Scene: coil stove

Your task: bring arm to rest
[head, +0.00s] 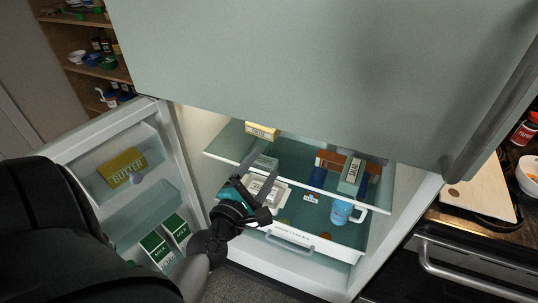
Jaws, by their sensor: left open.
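My left arm comes in from the lower left, and my left gripper (262,178) is open, its two fingers pointing up and away from me. It is in front of the lower shelves of an open fridge (200,119), with nothing seen between its fingers. A white tray-like item (270,189) lies behind the fingers; whether they touch it I cannot tell. My right gripper is not in view.
The open fridge door (103,130) on the left holds butter (123,167) and milk cartons (158,248). A large closed upper door (300,70) hangs above. A stove (470,268) and counter with a cutting board (482,193) stand at right.

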